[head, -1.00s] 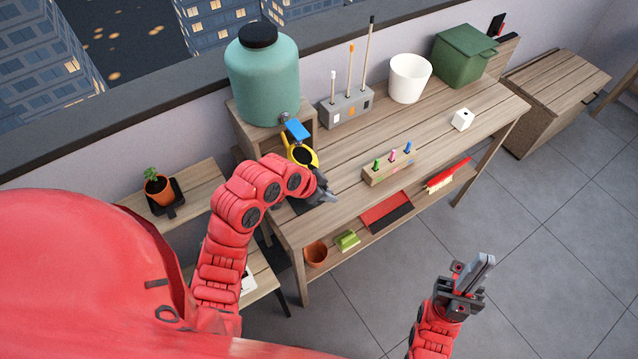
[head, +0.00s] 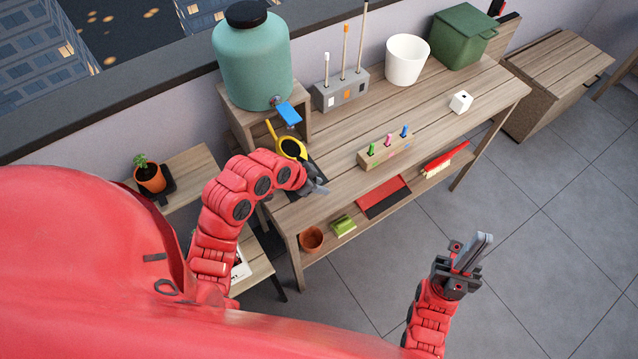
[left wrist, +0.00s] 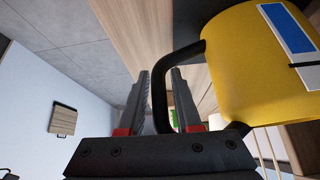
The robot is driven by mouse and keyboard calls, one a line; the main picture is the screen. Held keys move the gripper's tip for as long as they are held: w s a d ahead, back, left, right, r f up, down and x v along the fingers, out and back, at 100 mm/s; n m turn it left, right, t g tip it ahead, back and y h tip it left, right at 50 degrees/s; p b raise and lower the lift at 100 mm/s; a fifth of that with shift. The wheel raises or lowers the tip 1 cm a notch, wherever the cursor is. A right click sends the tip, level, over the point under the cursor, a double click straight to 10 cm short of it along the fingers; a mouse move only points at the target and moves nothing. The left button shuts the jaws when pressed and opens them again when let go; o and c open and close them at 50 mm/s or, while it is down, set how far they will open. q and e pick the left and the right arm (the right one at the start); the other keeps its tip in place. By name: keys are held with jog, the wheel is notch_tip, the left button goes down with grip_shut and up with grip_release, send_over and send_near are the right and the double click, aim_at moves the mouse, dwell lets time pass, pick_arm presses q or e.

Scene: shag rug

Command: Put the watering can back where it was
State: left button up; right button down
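The yellow watering can (head: 291,148) stands on the left end of the wooden bench, below the blue tap lever of the green tank. In the left wrist view its yellow body (left wrist: 255,65) is at the right, with a blue and white mark. Its black handle (left wrist: 160,88) passes between the two fingers of my left gripper (left wrist: 160,100), which are apart with gaps beside the handle. In the head view my left gripper (head: 318,187) is right in front of the can. My right gripper (head: 478,252) is empty over the floor; its finger gap is unclear.
The teal tank (head: 252,65) with a blue tap lever (head: 288,113) stands behind the can. A wooden block with colored pegs (head: 384,151), a grey tool holder (head: 341,92), a white pot (head: 407,60) and a green bin (head: 463,38) are on the bench. Bench front is clear.

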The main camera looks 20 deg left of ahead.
pick_arm(q)
jog(key=shift+o, duration=0.9)
jog(key=shift+r, duration=0.25)
jog(key=shift+s+a+r, duration=0.1)
jog(key=shift+a+r, duration=0.05)
jog(key=shift+r, duration=0.05)
jog(key=p+v, duration=0.5)
jog(key=v, duration=0.6)
jog(key=shift+s, duration=0.2)
jog(key=shift+r, duration=0.1)
